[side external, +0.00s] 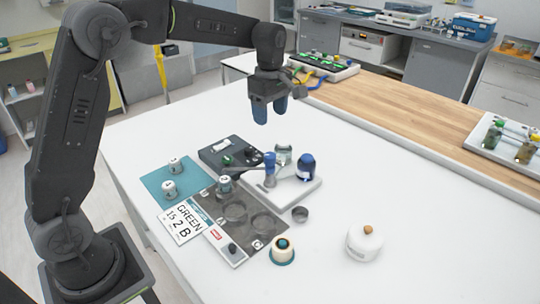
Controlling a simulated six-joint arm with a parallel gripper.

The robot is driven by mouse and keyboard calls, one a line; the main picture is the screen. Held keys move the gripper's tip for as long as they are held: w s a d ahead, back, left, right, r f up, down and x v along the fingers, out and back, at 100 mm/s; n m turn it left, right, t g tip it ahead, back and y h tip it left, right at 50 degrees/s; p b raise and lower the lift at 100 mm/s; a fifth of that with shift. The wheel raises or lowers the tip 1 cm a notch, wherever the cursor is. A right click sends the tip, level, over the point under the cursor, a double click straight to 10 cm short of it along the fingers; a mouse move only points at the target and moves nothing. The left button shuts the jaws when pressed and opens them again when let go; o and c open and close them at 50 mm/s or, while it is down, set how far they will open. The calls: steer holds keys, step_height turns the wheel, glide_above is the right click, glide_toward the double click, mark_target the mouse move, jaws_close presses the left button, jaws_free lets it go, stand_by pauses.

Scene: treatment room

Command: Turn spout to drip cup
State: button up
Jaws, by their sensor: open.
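My gripper (271,112) hangs open and empty above the table, with two blue fingertips pointing down. Below it is a white tray (300,193) carrying a small stand with a blue upright knob and a grey arm, which looks like the spout (270,170). A clear jar with a dark lid (283,155) and a dark blue bottle (306,167) stand behind and right of it. A small grey metal cup (300,214), possibly the drip cup, sits by the tray's front edge. My gripper is well above and touches nothing.
A dark panel (262,222) with round recesses, a teal mat (153,186) with two small jars, and a card reading GREEN (181,222) lie left. The right front table is clear.

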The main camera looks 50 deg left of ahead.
mark_target(270, 155)
step_height(270, 155, down, 14)
steer(key=shift+r, duration=0.25)
stand_by(0.3)
jaws_close()
stand_by(0.4)
